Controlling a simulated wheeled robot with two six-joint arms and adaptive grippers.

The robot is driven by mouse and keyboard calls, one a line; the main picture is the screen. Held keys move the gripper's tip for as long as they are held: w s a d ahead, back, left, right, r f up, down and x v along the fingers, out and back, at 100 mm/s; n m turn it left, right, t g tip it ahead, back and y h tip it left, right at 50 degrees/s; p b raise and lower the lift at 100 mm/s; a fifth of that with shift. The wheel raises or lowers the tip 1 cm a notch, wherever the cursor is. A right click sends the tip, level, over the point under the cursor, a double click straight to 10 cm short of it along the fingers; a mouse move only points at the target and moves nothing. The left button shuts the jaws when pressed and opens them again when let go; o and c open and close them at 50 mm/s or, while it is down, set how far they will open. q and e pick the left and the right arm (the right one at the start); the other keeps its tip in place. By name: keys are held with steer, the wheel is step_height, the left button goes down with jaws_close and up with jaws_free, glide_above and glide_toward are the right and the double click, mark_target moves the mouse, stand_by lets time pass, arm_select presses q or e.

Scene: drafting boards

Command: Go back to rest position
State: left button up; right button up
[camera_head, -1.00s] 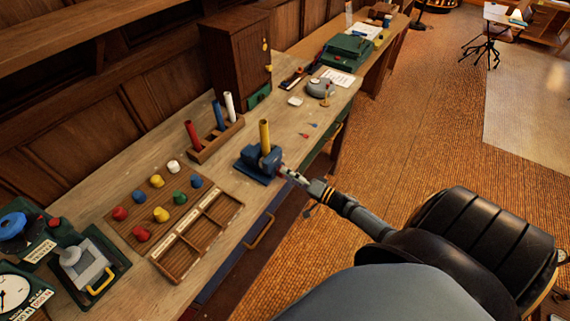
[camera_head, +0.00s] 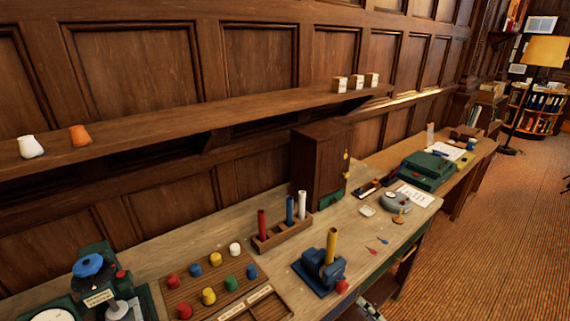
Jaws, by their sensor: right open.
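Only a small part of my right gripper (camera_head: 369,310) shows at the bottom edge, in front of the bench and below the blue vise (camera_head: 318,272). It is open and apart from the vise, and I see nothing in it. The rest of the right arm is out of the picture. The vise holds an upright yellow tube (camera_head: 331,246), and its red knob (camera_head: 342,287) is uncovered. My left gripper is not in view.
A wooden rack (camera_head: 282,233) with red, blue and white tubes stands behind the vise. Several coloured knobs sit on a peg board (camera_head: 190,290) at lower left. A wooden cabinet (camera_head: 318,170) stands against the wall. Floor (camera_head: 480,250) is open at right.

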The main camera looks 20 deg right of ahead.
steer(key=s+d+f+n+g+h+b, duration=0.1)
steer(key=s+f+g+h, duration=0.15)
steer(key=f, duration=0.55)
steer(key=s+d+f+n+g+h+b, duration=0.1)
steer(key=s+d+f+h, duration=0.2)
steer(key=f, duration=0.5)
steer(key=s+f+g+h, duration=0.2)
steer(key=s+f, duration=0.3)
steer(key=f, duration=0.4)
steer(key=s+a+f+n+g+b, duration=0.1)
steer(key=s+a+f+n+g, duration=0.2)
steer(key=s+a+f+g, duration=0.2)
steer(key=s+a+f+n+g+b, duration=0.1)
steer(key=s+a+f+n+g, duration=0.3)
steer(key=s+f, duration=0.7)
steer(key=s+a+g, duration=0.1)
steer(key=s+a, duration=0.1)
steer(key=s, duration=0.5)
steer(key=shift+n, duration=0.3)
